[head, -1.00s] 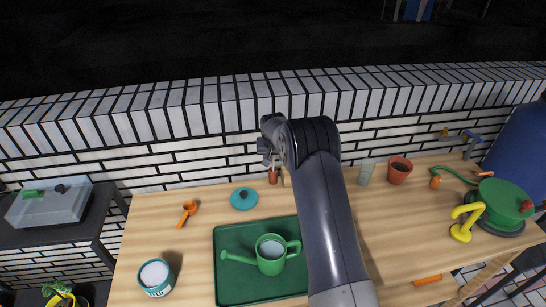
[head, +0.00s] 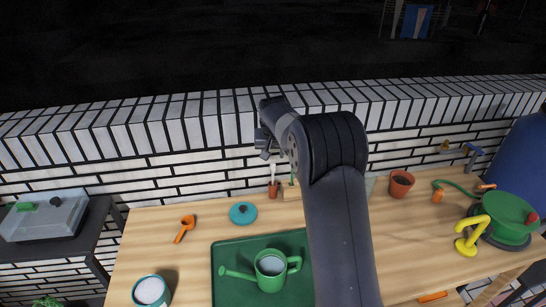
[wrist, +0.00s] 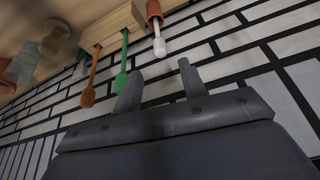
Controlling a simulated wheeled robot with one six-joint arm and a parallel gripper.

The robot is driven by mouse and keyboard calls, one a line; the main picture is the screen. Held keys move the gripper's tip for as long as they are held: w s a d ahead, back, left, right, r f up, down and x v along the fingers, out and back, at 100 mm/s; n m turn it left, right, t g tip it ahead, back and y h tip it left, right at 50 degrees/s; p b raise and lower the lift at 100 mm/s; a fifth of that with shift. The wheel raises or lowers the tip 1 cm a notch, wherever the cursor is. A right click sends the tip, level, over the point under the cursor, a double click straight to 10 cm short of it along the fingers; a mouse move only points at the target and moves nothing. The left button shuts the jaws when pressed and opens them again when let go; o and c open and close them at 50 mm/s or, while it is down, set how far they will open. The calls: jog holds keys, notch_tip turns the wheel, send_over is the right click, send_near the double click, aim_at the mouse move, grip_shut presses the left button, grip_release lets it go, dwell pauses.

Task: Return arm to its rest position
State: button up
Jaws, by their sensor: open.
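My arm rises from the bottom of the head view and bends near the top of the brick wall. My gripper (head: 264,143) hangs at the end of it, in front of the wall above the back of the bench. In the wrist view my gripper (wrist: 158,88) shows two fingers spread apart with nothing between them. The fingers point toward the brick wall and the tools at the bench's back, and touch nothing that I can see.
The wooden bench (head: 395,250) holds a green tray (head: 228,254) with a watering can (head: 270,268), a teal lid (head: 243,213), an orange scoop (head: 185,228), a seed tin (head: 151,291), a terracotta pot (head: 401,184) and a green hose reel (head: 505,215). The brick wall (head: 180,172) stands behind.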

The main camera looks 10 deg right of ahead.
aim_at(273, 164)
jog(key=p+x, duration=0.2)
jog(key=x, duration=1)
jog(key=shift+w+d+f, duration=0.1)
jog(key=shift+f, duration=0.1)
jog(key=shift+r, duration=1)
